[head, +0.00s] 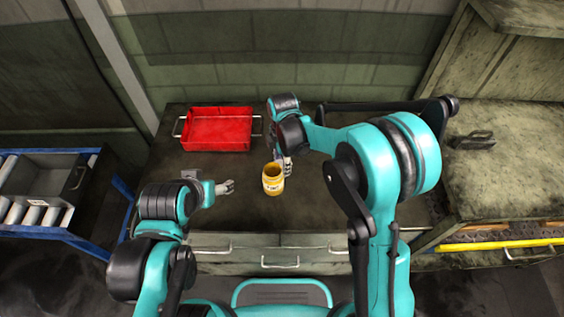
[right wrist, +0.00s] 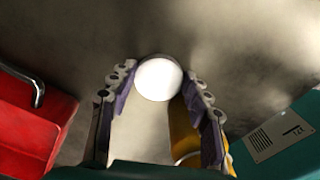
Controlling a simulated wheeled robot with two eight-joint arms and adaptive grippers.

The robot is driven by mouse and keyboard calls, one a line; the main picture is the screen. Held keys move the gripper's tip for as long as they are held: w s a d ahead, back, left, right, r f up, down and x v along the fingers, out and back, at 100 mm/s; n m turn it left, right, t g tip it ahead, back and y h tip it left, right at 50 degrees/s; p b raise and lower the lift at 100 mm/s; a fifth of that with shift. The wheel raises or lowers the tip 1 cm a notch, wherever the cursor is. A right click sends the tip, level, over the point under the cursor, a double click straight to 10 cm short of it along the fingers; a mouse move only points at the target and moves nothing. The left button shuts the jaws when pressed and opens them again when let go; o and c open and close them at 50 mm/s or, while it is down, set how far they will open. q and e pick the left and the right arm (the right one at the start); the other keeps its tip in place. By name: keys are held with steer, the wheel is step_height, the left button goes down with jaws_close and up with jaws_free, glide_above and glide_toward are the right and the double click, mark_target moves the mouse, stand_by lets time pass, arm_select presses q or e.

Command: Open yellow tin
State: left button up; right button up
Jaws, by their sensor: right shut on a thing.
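The yellow tin (head: 272,183) stands upright on the dark workbench, with a pale label on its front. Its top looks open, with a darker yellow inside. In the right wrist view, part of the yellow tin (right wrist: 183,135) shows behind the right finger. My right gripper (head: 286,165) is just right of the tin's top. It is shut on a round white lid (right wrist: 158,78), held between the fingertips. I cannot make out the lid in the head view. My left gripper (head: 228,187) is left of the tin and apart from it; its finger gap is too small to tell.
A red tray (head: 217,148) with metal handles lies at the back left of the workbench (head: 235,222). A dark clamp-like object (head: 473,140) lies on the raised surface at right. A blue-framed cart (head: 68,233) stands at left.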

steer(key=shift+f, duration=0.25)
steer(key=o, duration=1.3)
steer(key=shift+r, duration=0.1)
